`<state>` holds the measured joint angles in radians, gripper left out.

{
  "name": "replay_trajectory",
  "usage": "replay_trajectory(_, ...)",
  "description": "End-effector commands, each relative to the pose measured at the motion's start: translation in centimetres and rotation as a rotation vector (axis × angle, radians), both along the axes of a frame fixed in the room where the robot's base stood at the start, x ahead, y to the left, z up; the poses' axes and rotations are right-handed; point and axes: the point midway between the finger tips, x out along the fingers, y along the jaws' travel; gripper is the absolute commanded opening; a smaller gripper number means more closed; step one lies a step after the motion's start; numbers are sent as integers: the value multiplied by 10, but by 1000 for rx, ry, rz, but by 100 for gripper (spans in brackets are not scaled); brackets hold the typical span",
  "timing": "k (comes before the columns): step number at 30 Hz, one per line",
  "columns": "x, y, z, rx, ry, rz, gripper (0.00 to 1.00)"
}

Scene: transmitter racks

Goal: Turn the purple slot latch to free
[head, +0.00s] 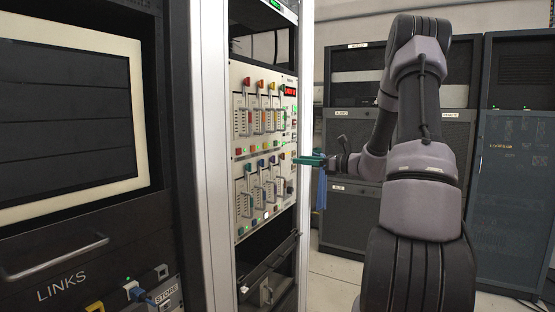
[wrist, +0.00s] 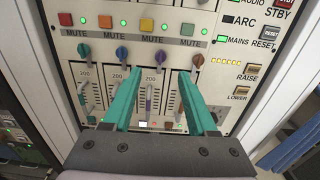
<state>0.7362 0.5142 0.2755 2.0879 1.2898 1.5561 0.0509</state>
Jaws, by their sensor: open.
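The purple slot latch (wrist: 160,58) is a small purple knob at the top of the third slot in the panel's lower row. In the wrist view it shows just beyond the gap between my fingertips, and nothing touches it. Its set position is hard to read. My gripper (wrist: 159,73) has two teal fingers, spread open and empty, pointing at the panel on either side of that slot. In the head view my gripper (head: 302,160) is side-on at the panel's right edge, and the purple latch is too small there to make out surely.
Mute buttons (wrist: 146,24) run above. Raise and lower buttons (wrist: 243,82) sit to the right. The rack's pale upright (head: 210,160) stands left of the panel (head: 240,220).

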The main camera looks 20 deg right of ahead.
Motion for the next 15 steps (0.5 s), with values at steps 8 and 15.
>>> replay_trajectory(8,25,23,-1,9,1,-3,58)
replay_trajectory(15,57,55,-1,8,1,-3,58)
